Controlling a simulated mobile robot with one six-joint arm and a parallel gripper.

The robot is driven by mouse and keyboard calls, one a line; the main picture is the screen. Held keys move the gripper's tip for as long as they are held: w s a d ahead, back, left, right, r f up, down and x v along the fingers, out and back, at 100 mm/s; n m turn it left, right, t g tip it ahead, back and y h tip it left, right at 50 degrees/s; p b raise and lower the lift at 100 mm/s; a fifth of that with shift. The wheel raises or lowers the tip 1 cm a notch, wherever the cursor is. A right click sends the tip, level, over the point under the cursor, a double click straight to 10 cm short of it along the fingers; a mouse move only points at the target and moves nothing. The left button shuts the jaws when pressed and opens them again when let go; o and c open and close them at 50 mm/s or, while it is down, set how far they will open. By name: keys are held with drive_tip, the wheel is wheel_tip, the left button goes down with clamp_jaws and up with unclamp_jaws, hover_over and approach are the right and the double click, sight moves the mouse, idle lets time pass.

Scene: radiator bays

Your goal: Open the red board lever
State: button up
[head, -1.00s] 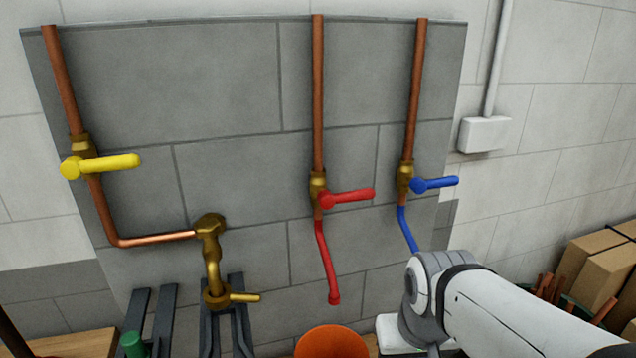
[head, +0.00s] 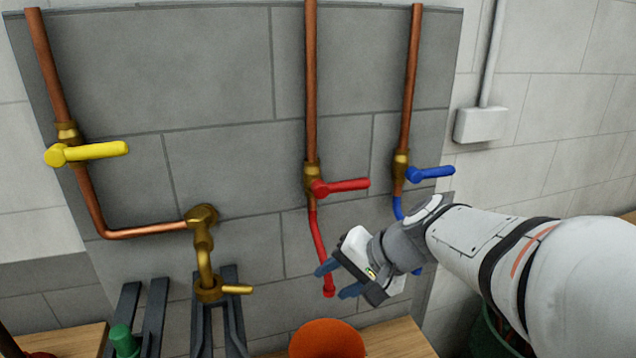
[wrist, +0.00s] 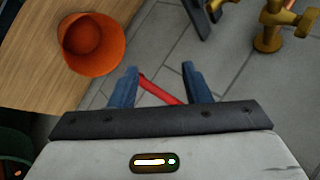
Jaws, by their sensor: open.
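The red lever (head: 342,186) sits on a brass valve (head: 311,180) on a vertical copper pipe and points right, roughly level, across the pipe. A red hose (head: 319,245) hangs below the valve. My gripper (head: 331,281) is below the lever, near the lower end of the red hose, apart from the lever. In the wrist view my gripper (wrist: 159,84) is open, with a red piece of the hose (wrist: 161,91) showing between its blue fingers. I cannot tell whether the fingers touch it. The red lever is not clearly seen in the wrist view.
A blue lever (head: 430,174) is on the pipe to the right, above my arm. A yellow lever (head: 90,153) is at the far left. A brass tap (head: 204,250) stands out left of the hose. An orange bucket (head: 327,339) is below on a wooden surface (head: 401,338).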

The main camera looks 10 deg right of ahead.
sight(344, 183)
drive_tip(key=w+d+r+m+t, duration=0.2)
drive_tip(key=w+r, duration=0.1)
drive_tip(key=w, duration=0.1)
drive_tip(key=w+d+r+m+t+y+b, duration=0.1)
drive_tip(key=w+d+r+m+t, duration=0.1)
drive_tip(key=w, duration=0.3)
drive_tip(key=w+d+r+m+t+y, duration=0.1)
drive_tip(key=w+d+r+m+t, duration=0.1)
drive_tip(key=w+d+r+t, duration=0.2)
drive_tip(key=shift+w+r+m, duration=0.2)
drive_tip(key=shift+w+m, duration=0.05)
drive_tip(key=shift+m, duration=0.05)
drive_tip(key=shift+w+a, duration=0.1)
drive_tip(key=shift+w, duration=0.2)
drive_tip(key=x, duration=0.7)
drive_tip(key=shift+s, duration=0.1)
drive_tip(key=shift+c, duration=0.3)
clamp_jaws()
